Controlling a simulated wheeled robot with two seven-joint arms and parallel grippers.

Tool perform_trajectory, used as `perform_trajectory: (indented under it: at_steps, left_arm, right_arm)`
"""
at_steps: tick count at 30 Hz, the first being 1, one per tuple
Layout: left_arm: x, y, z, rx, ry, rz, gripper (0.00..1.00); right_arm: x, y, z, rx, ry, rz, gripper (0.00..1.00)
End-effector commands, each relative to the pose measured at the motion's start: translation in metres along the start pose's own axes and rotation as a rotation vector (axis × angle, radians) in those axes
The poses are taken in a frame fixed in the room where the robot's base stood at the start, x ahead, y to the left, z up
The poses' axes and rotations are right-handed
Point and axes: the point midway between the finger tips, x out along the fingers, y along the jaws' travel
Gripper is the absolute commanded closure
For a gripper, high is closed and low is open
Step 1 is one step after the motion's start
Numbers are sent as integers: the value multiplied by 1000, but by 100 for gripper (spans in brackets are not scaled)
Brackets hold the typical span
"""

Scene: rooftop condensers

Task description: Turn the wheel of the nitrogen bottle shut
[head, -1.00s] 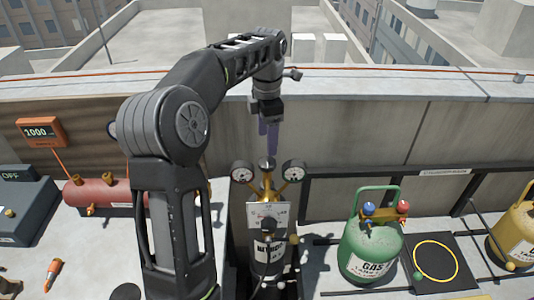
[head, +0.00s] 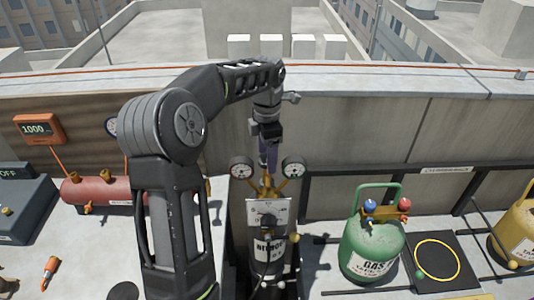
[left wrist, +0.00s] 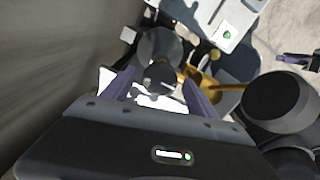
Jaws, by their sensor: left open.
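The nitrogen bottle (head: 270,250) is dark with a white label and stands upright in the middle of the head view. A brass regulator with two round gauges (head: 241,168) sits at its top. My left gripper (head: 268,160) points down directly over the bottle's top and hides the wheel in the head view. In the left wrist view the dark round wheel (left wrist: 161,76) shows between my two open purple fingers, with no clear contact. Purple finger-like parts, apparently my right gripper (left wrist: 296,58), show at that view's right edge; their opening is unclear.
A green gas bottle (head: 371,247) stands to the right, beside a black mat (head: 446,278) with a yellow ring. A red tank (head: 105,190) and an orange display (head: 40,129) are at the left. A parapet wall (head: 370,125) runs behind the bottle.

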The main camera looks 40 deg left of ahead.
Motion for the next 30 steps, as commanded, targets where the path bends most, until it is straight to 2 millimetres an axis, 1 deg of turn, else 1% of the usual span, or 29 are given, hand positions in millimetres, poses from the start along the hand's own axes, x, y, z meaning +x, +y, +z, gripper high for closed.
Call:
perform_trajectory:
  at_steps: [5,6,27,28,30]
  left_arm:
    - [0,0,0,0,0,0,33]
    - [0,0,0,0,0,0,34]
    - [0,0,0,-1,0,0,91]
    - [0,0,0,-1,0,0,94]
    - [0,0,0,0,0,0,95]
  right_arm:
    - [0,0,0,0,0,0,64]
    - [0,0,0,0,0,0,64]
    - [0,0,0,0,0,0,64]
    - [0,0,0,0,0,0,64]
    - [0,0,0,0,0,0,64]
